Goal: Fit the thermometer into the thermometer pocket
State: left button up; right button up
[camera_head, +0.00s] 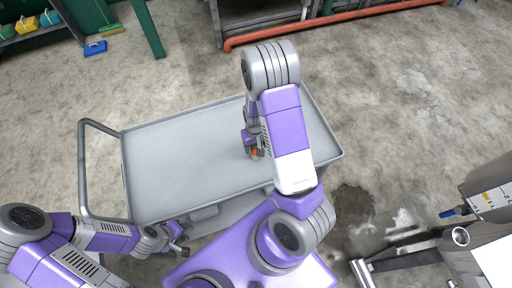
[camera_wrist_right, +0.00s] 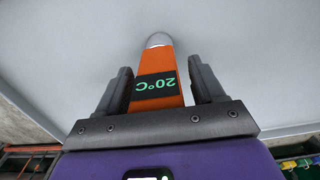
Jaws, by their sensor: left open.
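The thermometer (camera_wrist_right: 160,72) has an orange body with a dark display reading 20°C and a rounded metallic end. In the head view, a small orange part of it (camera_head: 254,153) shows over the grey cart top. My right gripper (camera_wrist_right: 160,85) has one finger on each side of the thermometer; whether they press on it is unclear. My left gripper (camera_head: 181,241) is open and empty near the cart's front edge. A round metal opening (camera_head: 461,236) shows on the machine at the right; I cannot tell whether it is the thermometer pocket.
The grey cart (camera_head: 175,165) has a raised rim and a tubular handle (camera_head: 82,170) at its left; its visible top is otherwise bare. Metal machine parts (camera_head: 405,252) stand at the lower right. An orange pipe (camera_head: 330,20) runs along the back. Open floor lies right of the cart.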

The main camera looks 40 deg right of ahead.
jog(key=c, duration=1.1)
